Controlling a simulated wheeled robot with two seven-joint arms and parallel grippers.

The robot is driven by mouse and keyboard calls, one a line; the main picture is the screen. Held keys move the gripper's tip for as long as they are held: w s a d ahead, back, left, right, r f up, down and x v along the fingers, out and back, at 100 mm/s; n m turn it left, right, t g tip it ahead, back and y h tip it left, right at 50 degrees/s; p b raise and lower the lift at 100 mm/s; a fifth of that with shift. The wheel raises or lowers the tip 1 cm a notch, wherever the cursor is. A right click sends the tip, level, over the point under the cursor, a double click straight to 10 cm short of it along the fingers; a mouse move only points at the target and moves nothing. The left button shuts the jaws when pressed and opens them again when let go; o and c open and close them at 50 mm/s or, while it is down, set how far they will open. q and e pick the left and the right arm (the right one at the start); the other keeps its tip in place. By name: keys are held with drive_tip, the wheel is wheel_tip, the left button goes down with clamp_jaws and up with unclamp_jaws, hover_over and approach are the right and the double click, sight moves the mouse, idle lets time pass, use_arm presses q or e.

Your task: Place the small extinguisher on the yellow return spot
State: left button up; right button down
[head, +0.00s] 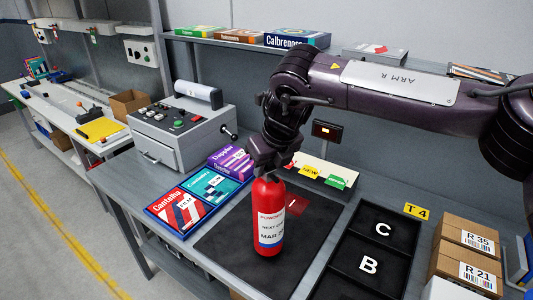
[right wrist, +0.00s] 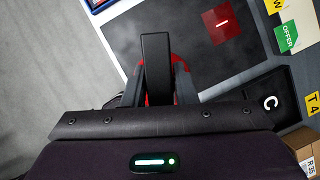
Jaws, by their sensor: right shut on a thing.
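The small extinguisher (head: 268,215) is a red cylinder with a white and blue label, upright in the head view. My right gripper (head: 268,168) is shut on its top. In the right wrist view red parts of the extinguisher (right wrist: 183,75) show beside the dark gripper parts. Its base overlaps the near part of a black mat (head: 225,245); I cannot tell whether it touches. A red square (head: 297,205) lies on the mat, just right of the extinguisher, and shows in the wrist view (right wrist: 221,24). My left gripper is out of view.
Left of the mat lie books (head: 180,212) and a grey control box (head: 180,125). A black tray (head: 368,265) marked C and B and cardboard boxes (head: 468,238) stand right. Coloured tags (head: 310,170) stand behind. A yellow sheet (head: 100,129) lies on the far bench.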

drive_tip(key=shift+w+f, duration=0.2)
drive_tip(key=shift+f, duration=0.5)
drive_tip(key=c, duration=1.6)
unclamp_jaws()
drive_tip(key=shift+s+f, duration=0.2)
drive_tip(key=shift+f, duration=0.05)
drive_tip(key=o, duration=0.4)
drive_tip(key=shift+s+r, duration=0.1)
drive_tip(key=shift+o, duration=0.2)
